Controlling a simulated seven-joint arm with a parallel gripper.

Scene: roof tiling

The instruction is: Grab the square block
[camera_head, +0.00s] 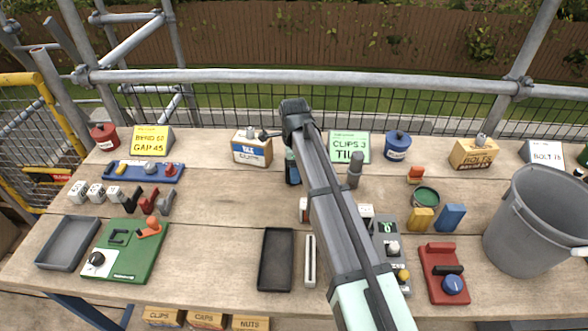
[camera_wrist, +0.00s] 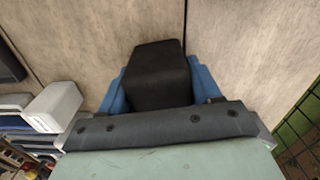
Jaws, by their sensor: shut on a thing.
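In the wrist view, my gripper (camera_wrist: 160,86) has its two blue fingers on either side of a black block (camera_wrist: 158,72). The block has a squarish top face and sits between the fingers, which are shut on it. Its lower part is hidden by the dark gripper body. Pale wooden boards show behind it; I cannot tell whether it touches them. In the head view, my arm crosses the middle of the bench, and I cannot make out the fingers or the held block clearly there.
The wooden bench (camera_head: 215,215) carries a black tray (camera_head: 275,259), a grey tray (camera_head: 68,243), a green board (camera_head: 127,250), a red holder (camera_head: 444,273) and yellow and blue blocks (camera_head: 450,216). A large grey bucket (camera_head: 535,225) stands at right. A scaffold rail (camera_head: 220,76) runs behind. Left of centre is bare.

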